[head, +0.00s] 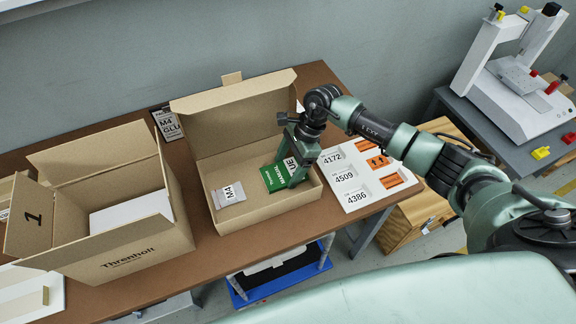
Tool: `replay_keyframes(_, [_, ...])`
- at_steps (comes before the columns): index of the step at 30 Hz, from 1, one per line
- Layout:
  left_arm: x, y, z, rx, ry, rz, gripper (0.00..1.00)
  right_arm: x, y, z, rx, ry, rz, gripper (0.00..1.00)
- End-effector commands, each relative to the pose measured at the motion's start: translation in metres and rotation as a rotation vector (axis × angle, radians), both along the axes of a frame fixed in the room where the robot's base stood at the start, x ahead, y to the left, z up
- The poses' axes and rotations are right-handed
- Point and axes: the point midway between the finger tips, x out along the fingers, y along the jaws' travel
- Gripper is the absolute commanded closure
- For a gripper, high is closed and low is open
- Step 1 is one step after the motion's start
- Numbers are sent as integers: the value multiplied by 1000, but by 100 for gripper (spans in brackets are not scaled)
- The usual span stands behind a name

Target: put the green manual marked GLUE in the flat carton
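The flat carton (308,193) stands open on the brown table, its lid raised at the back. The green manual (271,183) is inside the carton, right of its middle. Part of its lettering shows, ending in "UE"; the rest is hidden by my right gripper. My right gripper (291,176) points down into the carton at the manual's right side, touching or very close to it. I cannot tell whether its fingers are closed on the manual. My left gripper is not in view.
A grey M4 packet (229,195) lies in the carton's left part. A taller open carton (138,251) stands to the left. An M4 GLU card (168,124) lies behind. A white board (352,188) with numbers and orange labels lies to the right. A gantry machine stands at the far right.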

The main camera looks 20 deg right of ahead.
Motion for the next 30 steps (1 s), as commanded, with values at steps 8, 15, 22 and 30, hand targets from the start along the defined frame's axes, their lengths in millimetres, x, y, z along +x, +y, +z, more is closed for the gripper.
replay_keyframes(8, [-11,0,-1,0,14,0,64,-1,0,-1,-1,3,0,4])
replay_keyframes(15, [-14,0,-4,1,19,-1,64,0,-4,7,-1,-1,0,4])
replay_keyframes(22, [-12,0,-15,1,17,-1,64,2,-22,47,-4,-4,-1,4])
replay_keyframes(30, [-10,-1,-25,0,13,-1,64,2,-41,94,-2,-2,-1,4])
